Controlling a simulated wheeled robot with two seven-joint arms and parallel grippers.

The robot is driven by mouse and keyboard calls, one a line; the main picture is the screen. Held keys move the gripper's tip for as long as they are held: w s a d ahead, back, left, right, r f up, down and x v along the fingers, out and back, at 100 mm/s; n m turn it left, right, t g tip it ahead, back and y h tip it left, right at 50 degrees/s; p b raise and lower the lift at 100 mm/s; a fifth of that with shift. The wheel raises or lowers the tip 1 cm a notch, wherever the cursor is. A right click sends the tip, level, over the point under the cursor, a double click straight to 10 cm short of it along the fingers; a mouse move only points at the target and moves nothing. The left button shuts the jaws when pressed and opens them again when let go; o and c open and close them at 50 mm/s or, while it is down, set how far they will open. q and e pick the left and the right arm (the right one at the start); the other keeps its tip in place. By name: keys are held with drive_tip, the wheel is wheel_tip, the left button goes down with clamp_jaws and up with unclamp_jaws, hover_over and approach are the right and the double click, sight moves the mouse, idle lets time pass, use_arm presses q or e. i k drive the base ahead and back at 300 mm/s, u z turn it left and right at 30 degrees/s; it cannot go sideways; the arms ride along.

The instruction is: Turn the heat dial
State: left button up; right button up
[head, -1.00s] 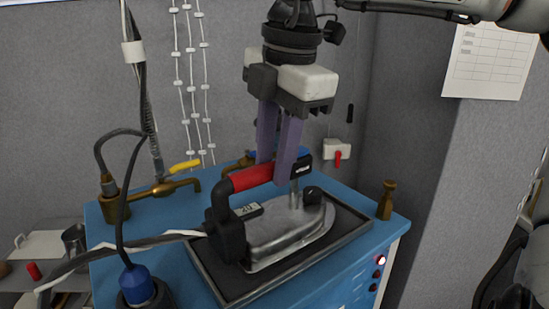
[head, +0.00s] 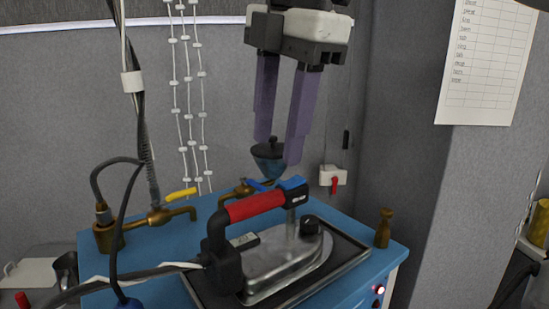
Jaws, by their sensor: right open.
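A steam iron (head: 285,268) with a metal body and a red and black handle (head: 255,206) rests on a dark tray (head: 350,254) on the blue table. A small black round dial (head: 309,225) sits on top of the iron's body, near its right end, below the handle's front end. My right gripper (head: 278,150) points down with its two purple fingers apart and nothing visible held. Its fingertips show above the handle's front end and above and left of the dial, not touching the dial. My left gripper is not in view.
Brass pipework with a yellow lever (head: 180,194) stands at the back left. A brass fitting (head: 384,228) stands right of the tray. The iron's cable (head: 150,270) runs left. A grey wall closes off the back.

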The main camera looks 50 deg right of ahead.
sight(310, 224)
drive_tip(key=k, duration=1)
